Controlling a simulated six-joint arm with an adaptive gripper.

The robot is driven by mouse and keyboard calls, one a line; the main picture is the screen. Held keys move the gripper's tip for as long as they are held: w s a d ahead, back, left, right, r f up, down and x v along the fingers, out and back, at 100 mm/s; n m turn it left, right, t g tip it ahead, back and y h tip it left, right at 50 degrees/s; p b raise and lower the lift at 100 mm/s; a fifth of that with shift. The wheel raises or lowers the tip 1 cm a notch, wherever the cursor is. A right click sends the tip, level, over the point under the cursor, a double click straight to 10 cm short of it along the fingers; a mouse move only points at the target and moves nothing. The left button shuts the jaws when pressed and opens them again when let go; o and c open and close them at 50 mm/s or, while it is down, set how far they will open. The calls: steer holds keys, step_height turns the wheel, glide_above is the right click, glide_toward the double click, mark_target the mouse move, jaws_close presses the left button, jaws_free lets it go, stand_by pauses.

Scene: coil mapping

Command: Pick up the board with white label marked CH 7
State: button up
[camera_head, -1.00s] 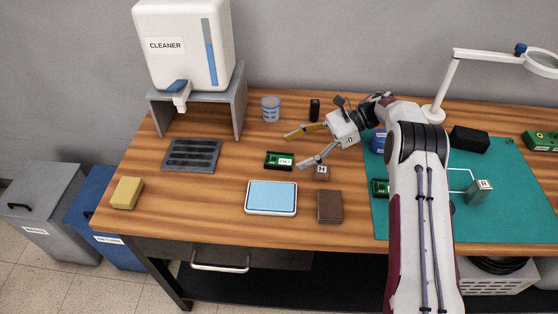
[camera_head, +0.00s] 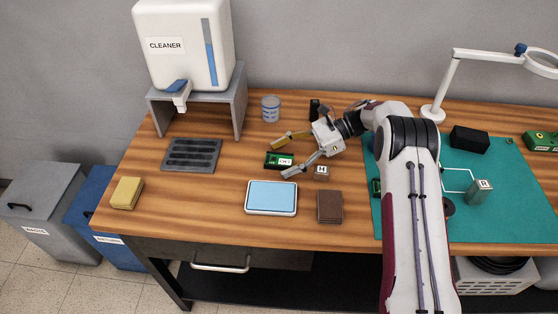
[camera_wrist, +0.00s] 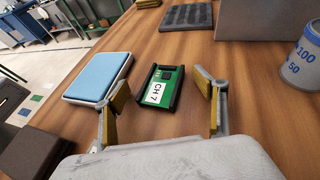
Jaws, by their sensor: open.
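The green board with the white CH 7 label (camera_wrist: 160,88) lies in a dark frame on the wooden table. It also shows in the head view (camera_head: 279,160). In the wrist view the label reads CH 7 and faces up. My gripper (camera_head: 283,158) is open, with its two fingers spread on either side of the board. In the wrist view my gripper (camera_wrist: 162,112) has one yellow-padded finger to the left of the board and one to the right. Nothing is between the pads, and the board appears just ahead of them.
A blue-topped pad (camera_head: 271,197) lies in front of the board. A small labelled block (camera_head: 321,172) and a brown block (camera_head: 330,206) sit to the right. A cup (camera_head: 270,108) stands behind. A dark slotted tray (camera_head: 192,155) lies left, with clear wood between it and the board.

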mark_target(284, 158)
steer(key=c, duration=1.5)
steer(key=shift+r, duration=5)
